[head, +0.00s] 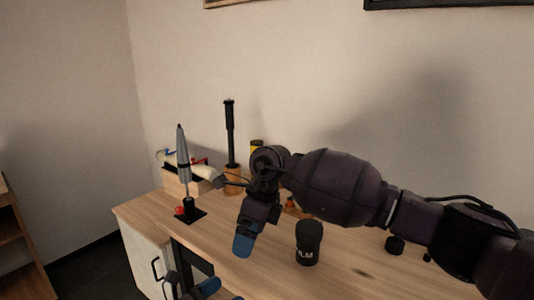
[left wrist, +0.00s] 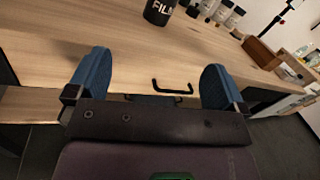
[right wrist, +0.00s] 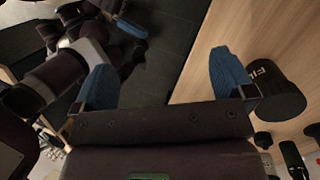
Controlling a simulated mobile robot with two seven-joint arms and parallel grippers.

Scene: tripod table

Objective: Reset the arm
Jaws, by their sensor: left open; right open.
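My right arm reaches in from the right in the head view, across the wooden table (head: 340,275). My right gripper (head: 243,245) points down near the table's front edge, and its blue fingers stand apart and empty in the right wrist view (right wrist: 165,75). My left gripper (head: 190,287) is low at the bottom of the head view, in front of the table. Its blue fingers are spread with nothing between them in the left wrist view (left wrist: 155,82).
A black film canister (head: 308,245) stands right of my right gripper.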

